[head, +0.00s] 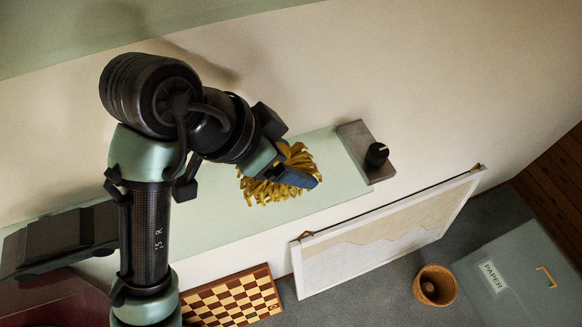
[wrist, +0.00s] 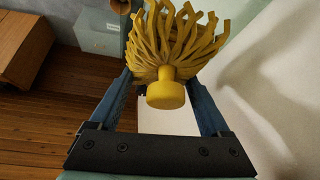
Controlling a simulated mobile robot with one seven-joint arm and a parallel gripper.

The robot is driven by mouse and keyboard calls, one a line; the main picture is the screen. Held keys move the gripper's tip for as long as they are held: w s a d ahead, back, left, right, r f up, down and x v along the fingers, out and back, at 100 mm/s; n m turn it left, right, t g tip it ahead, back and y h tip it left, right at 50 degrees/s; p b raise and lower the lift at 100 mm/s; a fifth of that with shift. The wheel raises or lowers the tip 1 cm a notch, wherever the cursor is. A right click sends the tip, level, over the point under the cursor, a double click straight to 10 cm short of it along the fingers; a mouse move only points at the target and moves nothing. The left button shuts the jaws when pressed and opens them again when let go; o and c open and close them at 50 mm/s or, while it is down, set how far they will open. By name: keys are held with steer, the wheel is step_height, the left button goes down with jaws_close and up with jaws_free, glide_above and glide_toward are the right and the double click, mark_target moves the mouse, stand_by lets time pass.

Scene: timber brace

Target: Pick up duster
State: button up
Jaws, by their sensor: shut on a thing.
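The duster is a mop-like head of yellow strands (head: 258,191), seen in the head view below and around the end of my arm. In the wrist view its strands (wrist: 168,40) fan out away from me, and its yellow knob (wrist: 166,94) points back toward the palm. My gripper (head: 297,172) is shut on the duster, with a blue finger on either side of it in the wrist view (wrist: 172,75). The fingertips are partly hidden by the strands. In the head view the duster overlaps the pale green shelf; I cannot tell how high above it.
The pale green shelf (head: 232,222) runs along the wall, with a grey block (head: 352,140) and a black knob-like object (head: 376,154) at its right end. Below are a chessboard (head: 232,300), a framed picture (head: 385,235), a round basket (head: 434,286) and a box labelled PAPER (head: 520,262).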

steer(key=s+a+b, duration=0.1)
steer(key=s+a, duration=0.2)
steer(key=a, duration=0.2)
steer(key=s+a+b, duration=0.2)
steer(key=a, duration=0.3)
steer(key=s+a+b, duration=0.2)
steer(key=s+a, duration=0.1)
steer(key=a, duration=0.2)
steer(key=shift+s+a+f, duration=0.1)
steer(key=shift+s+a, duration=0.15)
steer(key=shift+s, duration=0.1)
